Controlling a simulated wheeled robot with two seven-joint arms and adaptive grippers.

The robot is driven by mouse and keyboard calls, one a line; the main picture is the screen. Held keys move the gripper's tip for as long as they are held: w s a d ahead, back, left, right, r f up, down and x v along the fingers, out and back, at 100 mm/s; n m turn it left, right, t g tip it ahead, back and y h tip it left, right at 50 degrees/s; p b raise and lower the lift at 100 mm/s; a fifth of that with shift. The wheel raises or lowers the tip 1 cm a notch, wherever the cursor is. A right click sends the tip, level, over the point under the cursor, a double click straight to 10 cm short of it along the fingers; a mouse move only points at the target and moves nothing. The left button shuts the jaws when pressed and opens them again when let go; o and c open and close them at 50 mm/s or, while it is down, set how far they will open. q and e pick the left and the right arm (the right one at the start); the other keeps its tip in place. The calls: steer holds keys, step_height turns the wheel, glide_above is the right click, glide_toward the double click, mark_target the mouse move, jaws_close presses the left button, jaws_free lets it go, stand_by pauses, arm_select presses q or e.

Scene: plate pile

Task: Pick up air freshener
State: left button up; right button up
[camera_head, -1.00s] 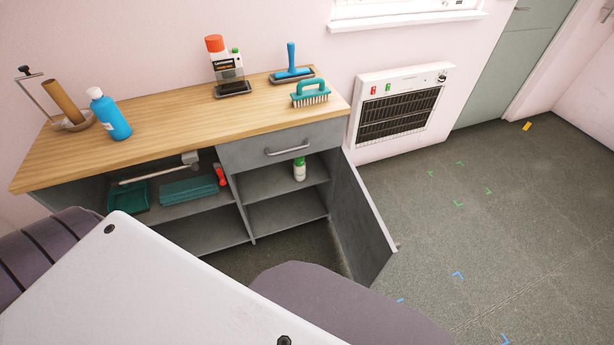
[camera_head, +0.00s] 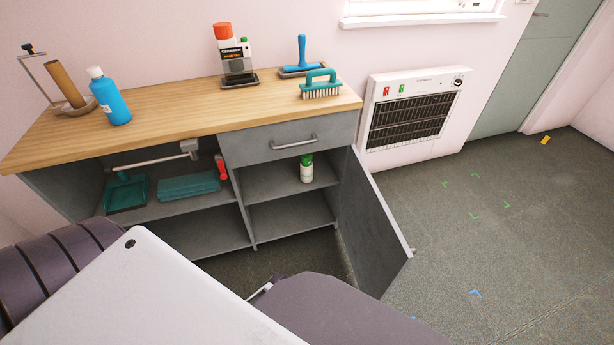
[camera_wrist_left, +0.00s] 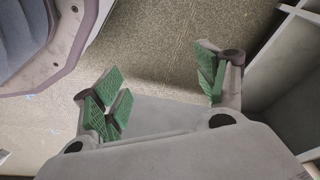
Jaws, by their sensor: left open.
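A small white can with a green cap, which looks like the air freshener (camera_head: 306,168), stands upright on the upper shelf inside the open right part of the cabinet, below the drawer. My left gripper (camera_wrist_left: 160,85) is open and empty in the left wrist view, with its green pads wide apart over the grey floor. The can does not show in that view. In the head view my left gripper's fingers are hidden. My right gripper is in neither view.
The open cabinet door (camera_head: 372,225) sticks out to the right of the shelf. A wooden countertop (camera_head: 180,108) holds a blue bottle (camera_head: 110,97), a brush (camera_head: 320,85) and other items. A green dustpan (camera_head: 127,193) lies in the left compartment. Floor right of the door is clear.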

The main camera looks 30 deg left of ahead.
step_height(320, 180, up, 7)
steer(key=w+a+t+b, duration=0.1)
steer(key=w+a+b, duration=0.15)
steer(key=b, duration=0.85)
arm_select(q)
steer(key=w+a+r+m+t+b, duration=0.1)
steer(key=w+a+r+m+t, duration=0.4)
steer(key=w+a+m, duration=0.3)
steer(key=w+a+r+m+t+b, duration=0.2)
steer(key=w+a+r+m+t, duration=0.3)
steer(key=w+m, duration=0.9)
steer(key=w+a+r+m+t+b, duration=0.1)
steer(key=w+a+r+m+t, duration=0.4)
steer(key=w+a+r+m, duration=0.5)
steer(key=shift+w+a+r+m+t+y+b, duration=0.3)
steer(key=shift+w+m, duration=0.5)
steer(key=shift+w, duration=1.05)
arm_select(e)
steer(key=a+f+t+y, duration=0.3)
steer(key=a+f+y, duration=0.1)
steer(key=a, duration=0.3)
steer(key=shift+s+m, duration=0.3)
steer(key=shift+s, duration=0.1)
arm_select(q)
steer(key=shift+a+f, duration=0.1)
steer(key=shift+a, duration=0.05)
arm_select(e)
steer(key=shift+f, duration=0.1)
